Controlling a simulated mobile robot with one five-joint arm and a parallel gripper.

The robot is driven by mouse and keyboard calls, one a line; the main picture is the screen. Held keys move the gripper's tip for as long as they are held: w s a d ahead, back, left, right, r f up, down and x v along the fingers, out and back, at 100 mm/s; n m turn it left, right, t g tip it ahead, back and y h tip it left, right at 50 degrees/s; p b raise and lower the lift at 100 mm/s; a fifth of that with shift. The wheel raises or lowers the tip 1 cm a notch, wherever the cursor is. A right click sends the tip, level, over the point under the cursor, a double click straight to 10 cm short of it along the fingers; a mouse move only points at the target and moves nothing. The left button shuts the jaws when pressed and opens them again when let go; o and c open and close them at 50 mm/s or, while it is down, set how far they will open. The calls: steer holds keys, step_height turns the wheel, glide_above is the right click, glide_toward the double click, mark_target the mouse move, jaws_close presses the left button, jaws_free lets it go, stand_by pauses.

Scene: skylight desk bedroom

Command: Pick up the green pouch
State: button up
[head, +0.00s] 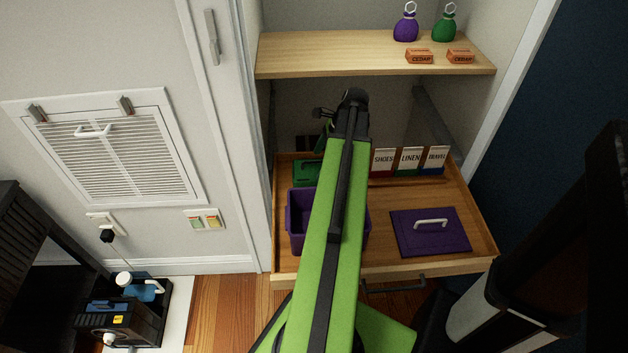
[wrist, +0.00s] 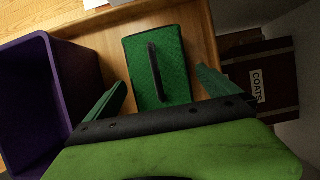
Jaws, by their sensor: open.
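The green pouch (head: 444,27) stands on the upper wooden shelf at the top right of the head view, with a pale ring at its top. It is right of a purple pouch (head: 406,27). My gripper (wrist: 161,80) is open in the wrist view, its two green fingers spread on either side of a green lid with a black handle (wrist: 157,68). I cannot tell how high the fingers are above the lid. In the head view my gripper is partly hidden by my arm, below the shelf and far from the green pouch. The wrist view does not show the pouch.
Two orange cedar blocks (head: 419,56) lie in front of the pouches on the shelf (head: 330,55). Below, an open drawer (head: 390,269) holds a purple bin (head: 298,215), a purple lid (head: 430,240) and label cards (head: 410,159). The shelf's left half is clear.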

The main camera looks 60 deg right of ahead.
mark_target(316, 168)
steer(key=b+x, duration=0.5)
steer(key=shift+a+f, duration=0.15)
steer(key=shift+f, duration=0.05)
steer(key=shift+r, duration=0.2)
steer(key=c, duration=1.2)
steer(key=shift+c, duration=0.2)
step_height(316, 168, up, 10)
steer(key=p, duration=1)
steer(key=shift+r+p, duration=0.15)
steer(key=shift+p, duration=0.2)
